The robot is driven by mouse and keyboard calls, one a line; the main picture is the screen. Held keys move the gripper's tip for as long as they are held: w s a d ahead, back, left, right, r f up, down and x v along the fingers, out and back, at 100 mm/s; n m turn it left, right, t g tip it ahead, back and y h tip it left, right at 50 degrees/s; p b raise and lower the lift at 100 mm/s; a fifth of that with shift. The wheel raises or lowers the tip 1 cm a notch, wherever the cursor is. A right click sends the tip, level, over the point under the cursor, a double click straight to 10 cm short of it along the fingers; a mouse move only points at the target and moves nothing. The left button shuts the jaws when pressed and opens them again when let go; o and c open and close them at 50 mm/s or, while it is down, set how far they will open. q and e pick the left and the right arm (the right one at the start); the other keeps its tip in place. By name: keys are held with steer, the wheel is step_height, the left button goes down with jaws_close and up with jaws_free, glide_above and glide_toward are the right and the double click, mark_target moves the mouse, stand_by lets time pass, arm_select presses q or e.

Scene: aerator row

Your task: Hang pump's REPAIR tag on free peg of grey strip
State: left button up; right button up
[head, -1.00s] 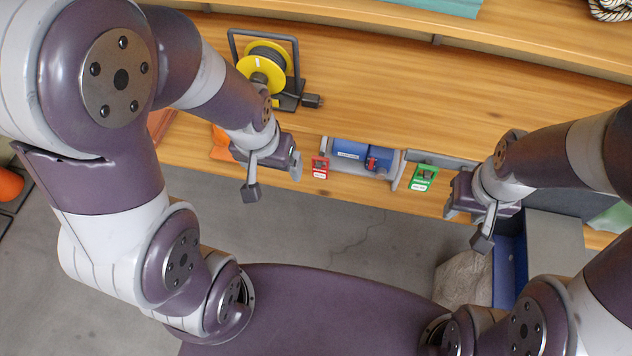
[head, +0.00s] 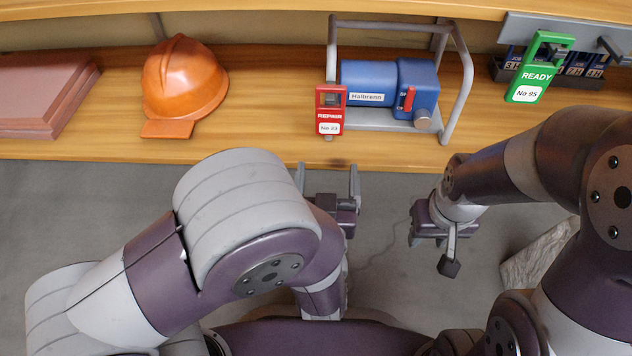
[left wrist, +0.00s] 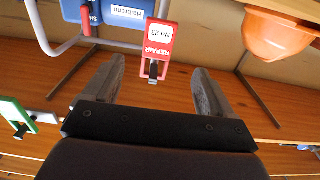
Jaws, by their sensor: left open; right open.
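The blue pump (head: 368,80), labelled Halbrenn, sits in a grey tube frame on the wooden shelf. A red REPAIR tag (head: 330,112), No 23, hangs upright at the frame's front left; it also shows in the left wrist view (left wrist: 160,40). The grey strip (head: 530,28) is at the upper right. It carries a green READY tag (head: 527,82), No 95, and a bare peg (head: 609,46) to its right. My left gripper (head: 327,174) is open and empty just below the red tag, which lies ahead between its fingers in the wrist view. My right gripper (head: 432,236) is open, lower right of the pump.
An orange hard hat (head: 185,80) and reddish-brown flat slabs (head: 40,95) stand on the shelf to the left. A dark rack of job cards (head: 505,72) sits beneath the strip. The shelf between hat and pump is clear.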

mark_target(330, 123)
arm_select(q)
steer(key=w+b, duration=0.1)
steer(key=w, duration=1)
steer(key=shift+r+b, duration=0.1)
steer(key=shift+b, duration=0.25)
steer(key=shift+w+d, duration=0.1)
steer(key=shift+w, duration=0.8)
steer(key=c, duration=0.9)
steer(key=shift+o, duration=0.2)
